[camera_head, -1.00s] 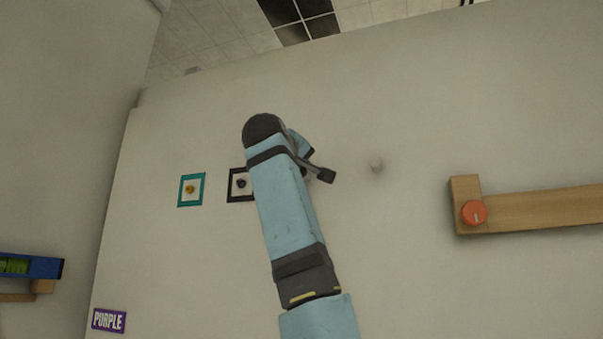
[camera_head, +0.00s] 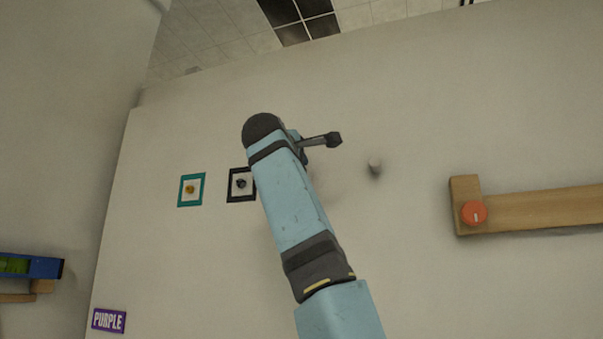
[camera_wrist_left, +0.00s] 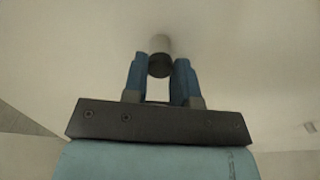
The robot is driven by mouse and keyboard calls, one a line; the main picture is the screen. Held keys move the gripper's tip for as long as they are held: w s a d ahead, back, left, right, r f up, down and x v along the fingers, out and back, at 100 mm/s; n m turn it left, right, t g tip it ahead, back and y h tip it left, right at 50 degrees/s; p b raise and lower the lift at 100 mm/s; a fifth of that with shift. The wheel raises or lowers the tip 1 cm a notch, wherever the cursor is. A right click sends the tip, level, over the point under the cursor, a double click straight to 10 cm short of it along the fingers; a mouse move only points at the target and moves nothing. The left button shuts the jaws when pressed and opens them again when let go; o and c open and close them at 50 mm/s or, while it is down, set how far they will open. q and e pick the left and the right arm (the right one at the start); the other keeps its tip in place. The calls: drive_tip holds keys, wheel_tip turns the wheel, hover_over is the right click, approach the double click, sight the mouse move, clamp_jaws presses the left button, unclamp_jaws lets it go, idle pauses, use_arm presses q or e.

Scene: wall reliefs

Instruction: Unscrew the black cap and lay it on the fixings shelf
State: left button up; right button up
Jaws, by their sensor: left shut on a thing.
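My left gripper (camera_wrist_left: 161,60), with blue fingers, is shut on a dark round piece that looks like the black cap (camera_wrist_left: 160,67) in the left wrist view. A pale cylindrical post (camera_wrist_left: 161,43) shows just beyond the cap, toward the wall. The two look in line and touching, but I cannot tell whether they are joined. In the head view my left arm covers the gripper and the cap. I cannot make out a shelf marked for fixings. My right gripper is not in view.
A wooden ledge (camera_head: 540,210) with an orange dial (camera_head: 474,213) is at the right. A pale stub (camera_head: 375,166) sticks out of the wall. Black-framed (camera_head: 230,196) and teal-framed (camera_head: 182,200) panels hang at left.

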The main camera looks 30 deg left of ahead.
use_arm(q)
drive_tip(key=n, duration=0.5)
drive_tip(key=o, duration=0.5)
drive_tip(key=shift+o, duration=0.2)
